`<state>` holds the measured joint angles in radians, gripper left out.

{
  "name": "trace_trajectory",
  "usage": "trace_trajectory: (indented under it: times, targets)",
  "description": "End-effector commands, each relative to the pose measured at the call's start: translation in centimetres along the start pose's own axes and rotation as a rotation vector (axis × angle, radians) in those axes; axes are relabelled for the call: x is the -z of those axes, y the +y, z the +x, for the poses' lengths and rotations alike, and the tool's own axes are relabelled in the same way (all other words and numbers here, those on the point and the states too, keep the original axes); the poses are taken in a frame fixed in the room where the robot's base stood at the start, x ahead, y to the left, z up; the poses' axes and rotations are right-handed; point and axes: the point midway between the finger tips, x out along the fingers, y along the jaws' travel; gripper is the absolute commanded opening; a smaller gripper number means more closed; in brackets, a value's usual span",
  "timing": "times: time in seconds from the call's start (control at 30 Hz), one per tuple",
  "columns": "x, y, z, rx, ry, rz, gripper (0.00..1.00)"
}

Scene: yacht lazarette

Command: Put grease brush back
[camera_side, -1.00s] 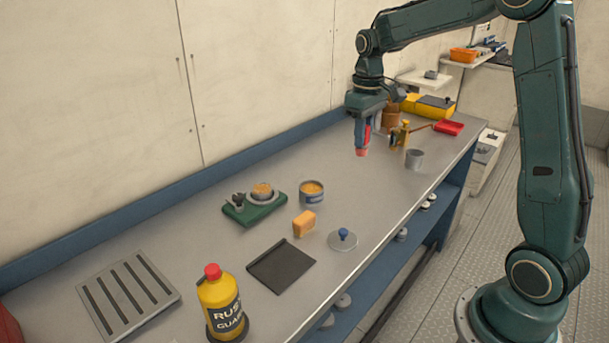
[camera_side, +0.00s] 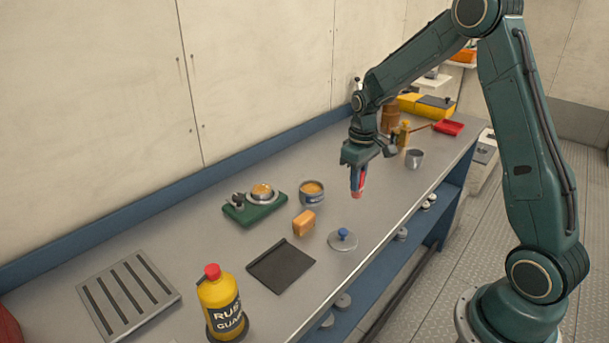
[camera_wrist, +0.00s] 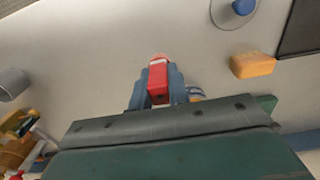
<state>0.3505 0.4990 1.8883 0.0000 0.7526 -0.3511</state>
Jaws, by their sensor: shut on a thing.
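My gripper (camera_side: 357,180) is shut on a small red thing with a pale pink end, which I take to be the grease brush (camera_side: 357,188). It points down above the bench, right of the open tin. In the wrist view the red brush (camera_wrist: 158,80) sits between the blue fingers of my gripper (camera_wrist: 160,85). Its far end shows pinkish; fine detail cannot be made out. An open tin (camera_side: 312,197) with orange-brown contents stands on the bench. A grey cup (camera_side: 414,160) stands further right, apart from my gripper.
A round lid with blue knob (camera_side: 342,241), an orange sponge (camera_side: 303,223), a dark mat (camera_side: 281,267) and a green-based item (camera_side: 255,213) lie left. A yellow bottle (camera_side: 218,307) stands in front beside a slotted tray (camera_side: 127,295). Bare bench surrounds the brush.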

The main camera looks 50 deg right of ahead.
Motion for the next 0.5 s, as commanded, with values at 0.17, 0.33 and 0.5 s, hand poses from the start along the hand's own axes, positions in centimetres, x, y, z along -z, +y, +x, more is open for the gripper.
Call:
trace_trajectory:
  times: [0.17, 0.33, 0.5]
  targets:
    - [-0.1, 0.0, 1.5, 0.001, -0.004, 0.000, 0.00]
    - [-0.1, 0.0, 3.5, 0.002, -0.005, 0.000, 0.00]
    - [-0.1, 0.0, 4.2, 0.000, -0.001, 0.000, 0.00]
